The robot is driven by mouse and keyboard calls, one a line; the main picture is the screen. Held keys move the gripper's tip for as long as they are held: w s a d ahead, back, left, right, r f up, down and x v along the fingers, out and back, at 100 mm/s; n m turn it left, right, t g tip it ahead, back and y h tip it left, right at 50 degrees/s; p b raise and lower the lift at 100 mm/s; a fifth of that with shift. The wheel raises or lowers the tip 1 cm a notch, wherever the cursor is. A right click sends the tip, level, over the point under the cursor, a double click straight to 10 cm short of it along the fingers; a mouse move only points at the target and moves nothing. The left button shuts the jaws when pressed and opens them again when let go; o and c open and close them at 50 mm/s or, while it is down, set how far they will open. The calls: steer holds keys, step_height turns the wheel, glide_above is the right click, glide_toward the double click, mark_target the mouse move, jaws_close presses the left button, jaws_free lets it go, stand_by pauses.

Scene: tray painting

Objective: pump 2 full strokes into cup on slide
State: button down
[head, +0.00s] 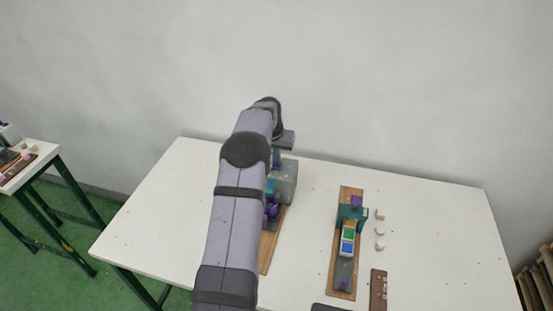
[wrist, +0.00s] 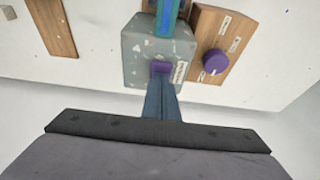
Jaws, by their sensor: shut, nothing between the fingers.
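A grey speckled block (wrist: 150,45) with a small purple pad (wrist: 160,67) on its face shows in the wrist view; the block also shows in the head view (head: 289,182), partly behind my arm. My gripper (wrist: 161,84) is shut and empty, its fingertips right by the purple pad; I cannot tell whether they touch it. A teal and blue strip (wrist: 166,15) runs up from the block. In the head view, purple and teal parts (head: 270,212) on a wooden board (head: 271,245) are half hidden by my arm. I cannot clearly make out the cup or slide.
A wooden block with a purple knob (wrist: 215,62) stands beside the grey block. Another board (head: 336,272) carries a teal stand (head: 352,214) and green and blue squares. Several pale cubes (head: 380,232) and a brown strip (head: 378,290) lie near it. The table's right side is clear.

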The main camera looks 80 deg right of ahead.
stand_by(0.4)
steer(key=shift+r+p, duration=1.45)
steer(key=shift+r, duration=0.45)
steer(key=shift+f, duration=0.3)
steer(key=shift+f+b, duration=0.35)
steer(key=shift+f, duration=0.35)
steer(key=shift+f+b, duration=0.8)
steer(key=shift+f, duration=0.25)
steer(key=shift+r, duration=0.15)
steer(key=shift+r+p, duration=1.4)
steer(key=shift+r, duration=0.6)
